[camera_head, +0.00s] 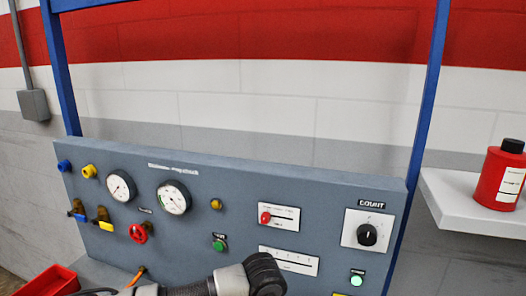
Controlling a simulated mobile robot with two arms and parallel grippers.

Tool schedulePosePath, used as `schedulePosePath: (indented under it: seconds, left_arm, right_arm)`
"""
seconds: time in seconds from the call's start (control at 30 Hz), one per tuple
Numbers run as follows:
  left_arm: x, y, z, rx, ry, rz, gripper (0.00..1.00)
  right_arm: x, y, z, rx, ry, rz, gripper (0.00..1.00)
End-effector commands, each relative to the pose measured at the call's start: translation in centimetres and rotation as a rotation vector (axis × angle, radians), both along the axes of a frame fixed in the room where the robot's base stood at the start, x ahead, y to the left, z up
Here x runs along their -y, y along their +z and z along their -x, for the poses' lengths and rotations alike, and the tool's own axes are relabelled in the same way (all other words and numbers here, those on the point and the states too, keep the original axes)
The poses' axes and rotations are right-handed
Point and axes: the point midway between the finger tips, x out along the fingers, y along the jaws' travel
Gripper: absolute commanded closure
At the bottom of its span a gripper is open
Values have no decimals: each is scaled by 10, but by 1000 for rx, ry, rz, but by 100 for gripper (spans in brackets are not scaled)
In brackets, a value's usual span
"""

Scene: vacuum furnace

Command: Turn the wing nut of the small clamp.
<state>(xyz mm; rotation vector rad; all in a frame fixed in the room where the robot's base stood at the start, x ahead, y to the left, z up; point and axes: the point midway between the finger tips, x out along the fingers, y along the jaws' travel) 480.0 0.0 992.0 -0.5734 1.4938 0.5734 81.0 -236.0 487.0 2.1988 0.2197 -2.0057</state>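I cannot make out the small clamp or its wing nut in the head view. Neither of my grippers shows. A grey and black jointed shape at the bottom centre looks like part of my arm and covers the lower part of the panel there.
A grey control panel (330,210) carries two gauges (173,198), a red round handle (141,232), brass valves (103,217) and a black count knob (367,234). A red bin (48,282) is at lower left. A red bottle (499,178) stands on a white shelf (455,212) at right.

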Motion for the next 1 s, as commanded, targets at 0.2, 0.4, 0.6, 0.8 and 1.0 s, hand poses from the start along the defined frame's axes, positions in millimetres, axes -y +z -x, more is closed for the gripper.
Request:
schedulePosePath:
  seconds: [0.2, 0.4, 0.6, 0.8, 1.0]
  left_arm:
    - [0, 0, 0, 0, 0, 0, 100]
    - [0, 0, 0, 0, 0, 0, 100]
    - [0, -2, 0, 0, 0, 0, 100]
    - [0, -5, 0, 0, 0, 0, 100]
    - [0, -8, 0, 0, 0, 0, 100]
  right_arm:
    - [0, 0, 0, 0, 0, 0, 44]
    - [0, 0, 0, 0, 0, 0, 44]
    - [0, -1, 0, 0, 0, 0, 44]
    - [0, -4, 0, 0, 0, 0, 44]
    - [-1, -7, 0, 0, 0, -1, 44]
